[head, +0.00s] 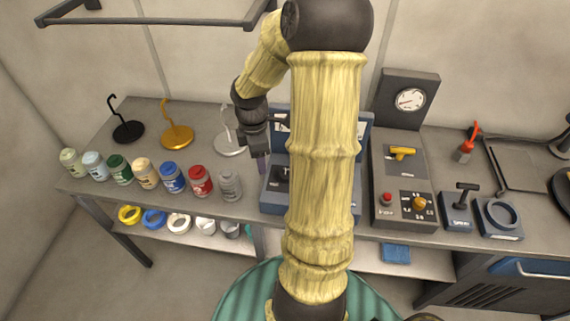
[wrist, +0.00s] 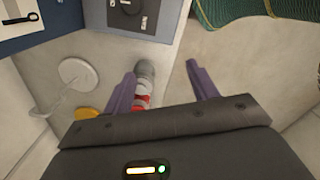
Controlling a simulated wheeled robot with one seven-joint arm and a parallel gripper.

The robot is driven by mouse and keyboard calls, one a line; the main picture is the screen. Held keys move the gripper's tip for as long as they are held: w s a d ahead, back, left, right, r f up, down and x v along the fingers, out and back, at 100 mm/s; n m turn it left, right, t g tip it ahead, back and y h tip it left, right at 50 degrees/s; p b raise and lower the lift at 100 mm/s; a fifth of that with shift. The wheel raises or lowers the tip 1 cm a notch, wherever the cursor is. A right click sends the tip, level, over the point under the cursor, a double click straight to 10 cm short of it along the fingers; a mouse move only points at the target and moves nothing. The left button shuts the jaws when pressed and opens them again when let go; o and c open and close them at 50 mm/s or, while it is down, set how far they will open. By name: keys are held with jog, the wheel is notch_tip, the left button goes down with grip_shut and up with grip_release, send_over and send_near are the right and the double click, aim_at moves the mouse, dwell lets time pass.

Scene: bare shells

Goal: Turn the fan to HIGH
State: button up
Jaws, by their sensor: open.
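A blue unit (head: 270,203) stands on the bench, mostly hidden behind my arm. Its dark panel has a black knob (head: 283,174); the knob (wrist: 130,7) also shows at the top of the wrist view. A grey control box (head: 385,170) to the right has a yellow handle (head: 402,152), a red button (head: 387,198) and an orange knob (head: 419,203). I cannot read which control is the fan's or its setting. My gripper (head: 261,163) is just left of the blue unit. In the wrist view its purple fingers (wrist: 160,68) are apart and empty.
Several paint jars (head: 172,177) line the bench front, with a grey jar (head: 230,185) nearest my gripper. A white stand (head: 229,143) and an orange stand (head: 176,136) are behind.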

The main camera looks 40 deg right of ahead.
jog(key=d+r+n+p, duration=0.2)
jog(key=d+r+n, duration=0.1)
jog(key=d, duration=0.6)
jog(key=shift+d+n, duration=0.15)
jog(key=shift+n, duration=0.45)
jog(key=shift+f, duration=0.1)
notch_tip(320, 180, down, 17)
jog(key=shift+f+p, duration=0.15)
jog(key=shift+p, duration=0.7)
jog(key=c, duration=1)
